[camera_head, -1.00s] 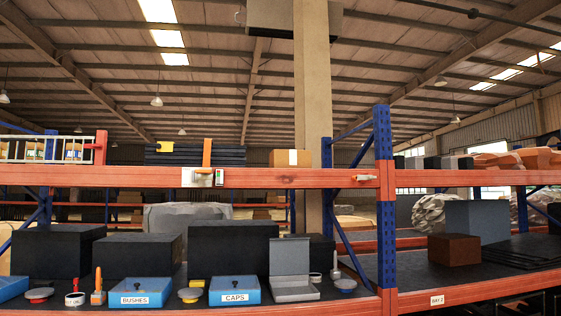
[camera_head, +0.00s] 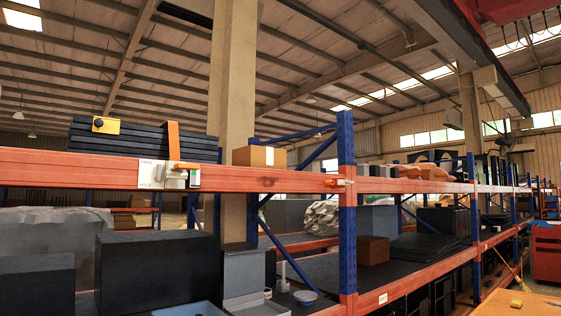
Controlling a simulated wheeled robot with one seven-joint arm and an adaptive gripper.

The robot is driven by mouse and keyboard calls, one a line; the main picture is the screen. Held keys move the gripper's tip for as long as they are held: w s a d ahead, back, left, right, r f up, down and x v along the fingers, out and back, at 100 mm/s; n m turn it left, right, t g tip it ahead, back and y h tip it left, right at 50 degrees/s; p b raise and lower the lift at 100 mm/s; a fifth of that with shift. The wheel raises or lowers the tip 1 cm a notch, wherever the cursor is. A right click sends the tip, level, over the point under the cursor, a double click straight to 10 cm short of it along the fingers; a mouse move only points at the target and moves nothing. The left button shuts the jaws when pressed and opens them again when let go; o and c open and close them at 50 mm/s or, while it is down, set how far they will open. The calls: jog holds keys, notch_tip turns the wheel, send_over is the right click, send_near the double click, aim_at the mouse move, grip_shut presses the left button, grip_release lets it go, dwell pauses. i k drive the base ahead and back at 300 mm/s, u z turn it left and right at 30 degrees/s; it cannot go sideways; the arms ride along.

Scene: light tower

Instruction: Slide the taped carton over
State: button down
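A tan carton with a pale strip of tape (camera_head: 268,157) sits on the upper level of the rack, just behind the orange beam (camera_head: 100,170). It is close to the left side of the blue upright (camera_head: 346,180). The beam may hide its lower edge. My gripper is not in view.
A stack of dark panels (camera_head: 135,140) with an orange strap lies left of the carton. A brown box (camera_head: 373,250) and a grey box (camera_head: 378,220) stand in the lower right bay. Black boxes (camera_head: 158,272) fill the lower left.

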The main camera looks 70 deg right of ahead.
aim_at(254, 155)
jog(key=z, duration=0.75)
jog(key=i, duration=1.05)
jog(key=z, duration=1.1)
